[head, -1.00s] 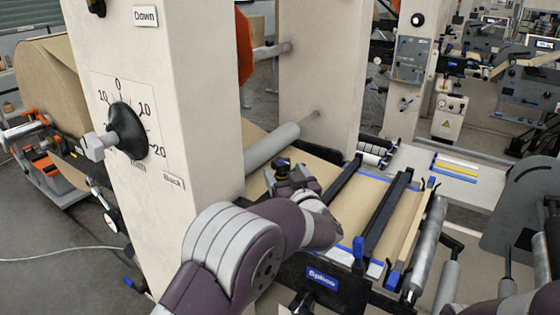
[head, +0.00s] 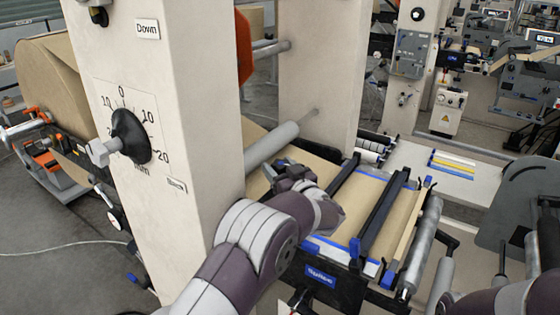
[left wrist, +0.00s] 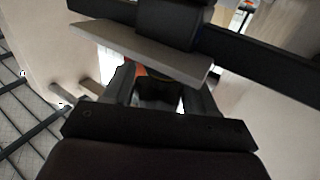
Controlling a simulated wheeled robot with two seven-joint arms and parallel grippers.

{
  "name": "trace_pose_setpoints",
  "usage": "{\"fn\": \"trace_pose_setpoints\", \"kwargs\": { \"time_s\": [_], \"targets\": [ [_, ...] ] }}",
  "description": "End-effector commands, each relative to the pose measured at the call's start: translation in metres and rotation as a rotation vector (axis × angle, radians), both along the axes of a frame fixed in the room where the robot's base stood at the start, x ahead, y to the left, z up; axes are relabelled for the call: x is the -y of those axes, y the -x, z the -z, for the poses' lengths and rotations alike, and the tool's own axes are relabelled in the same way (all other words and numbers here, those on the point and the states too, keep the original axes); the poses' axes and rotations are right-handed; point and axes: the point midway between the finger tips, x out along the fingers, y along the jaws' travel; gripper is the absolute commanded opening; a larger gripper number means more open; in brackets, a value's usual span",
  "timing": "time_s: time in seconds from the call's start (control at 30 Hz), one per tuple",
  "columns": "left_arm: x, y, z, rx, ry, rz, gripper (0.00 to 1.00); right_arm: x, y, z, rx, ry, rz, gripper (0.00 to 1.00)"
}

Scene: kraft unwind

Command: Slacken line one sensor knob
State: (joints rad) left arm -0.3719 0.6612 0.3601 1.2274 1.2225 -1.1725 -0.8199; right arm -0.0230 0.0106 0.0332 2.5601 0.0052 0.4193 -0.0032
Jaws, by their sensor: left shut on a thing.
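My left gripper (head: 280,176) is over the brown web, just right of the pale column, with its arm coming up from the bottom of the head view. In the left wrist view its two fingers (left wrist: 158,92) are closed around a dark knob-like piece (left wrist: 158,88), which I take to be the sensor knob. Most of the knob is hidden by the fingers and by a grey plate (left wrist: 150,50) in front. In the head view the wrist hides the knob. My right gripper is out of view; only part of the right arm shows at the bottom right.
The column (head: 190,100) carries a large black dial knob (head: 131,136) with a scale. A grey roller (head: 271,146) lies behind my left gripper. Black crossbars (head: 380,222) with blue ends span the web to its right. A dark bar (left wrist: 265,60) crosses near the fingers.

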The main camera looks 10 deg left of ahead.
Motion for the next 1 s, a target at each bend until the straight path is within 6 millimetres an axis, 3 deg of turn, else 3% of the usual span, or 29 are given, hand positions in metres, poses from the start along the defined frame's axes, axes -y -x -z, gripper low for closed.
{"fn": "trace_pose_setpoints", "kwargs": {
  "time_s": [0.03, 0.1, 0.3, 0.6, 0.63, 0.67, 1.0],
  "targets": [
    [0.0018, -0.0009, -0.0072, -0.001, 0.0, -0.054, 0.26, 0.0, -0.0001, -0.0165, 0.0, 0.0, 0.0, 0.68],
    [0.0009, -0.0003, -0.0044, -0.001, 0.001, -0.139, 0.26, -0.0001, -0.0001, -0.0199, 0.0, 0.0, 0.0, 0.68],
    [-0.0004, 0.0014, -0.0005, -0.002, 0.0, -0.272, 0.26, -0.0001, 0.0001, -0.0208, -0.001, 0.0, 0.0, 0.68],
    [-0.0008, 0.0019, 0.0007, -0.004, 0.001, -0.282, 0.26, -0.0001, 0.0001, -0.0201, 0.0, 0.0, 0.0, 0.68],
    [-0.0008, 0.0019, 0.0008, -0.004, 0.0, -0.281, 0.63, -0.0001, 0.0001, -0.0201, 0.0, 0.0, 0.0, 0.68],
    [-0.0008, 0.0019, 0.0009, -0.004, 0.0, -0.281, 0.73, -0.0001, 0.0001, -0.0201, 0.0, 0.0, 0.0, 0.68],
    [0.0025, 0.0036, 0.0014, -0.003, 0.001, -0.279, 0.76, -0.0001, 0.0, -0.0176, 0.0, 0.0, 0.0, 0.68]
  ]
}}
